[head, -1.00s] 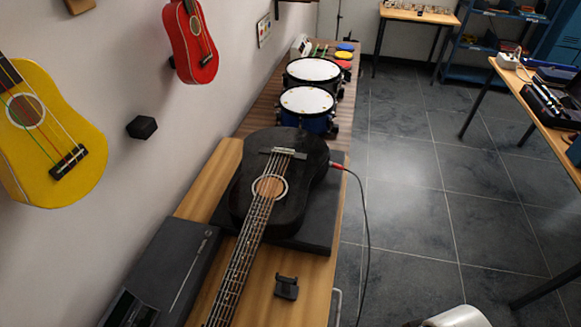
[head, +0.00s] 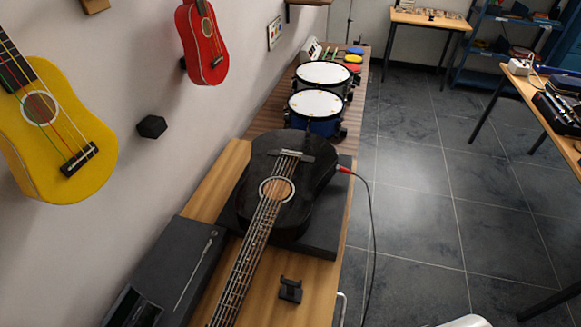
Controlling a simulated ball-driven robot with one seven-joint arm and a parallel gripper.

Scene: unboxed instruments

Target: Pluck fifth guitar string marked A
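A black guitar (head: 303,208) lies face up on a dark mat (head: 325,230) on the wooden bench. Its neck (head: 243,265) runs toward the bottom of the view, and its bridge (head: 290,155) is at the far end. Several strings cross the round sound hole (head: 277,189). They are too fine to tell apart here, and I cannot read any A mark. My gripper is not in view. A white rounded shape (head: 470,322), which may be part of my own arm, shows at the bottom edge.
A red-tipped cable (head: 371,230) runs from the guitar's right side down past the bench. Two drums (head: 316,104) stand behind it. A black box (head: 165,270) and small black stand (head: 290,290) sit nearby. Yellow (head: 75,150) and red (head: 203,50) guitars hang on the wall.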

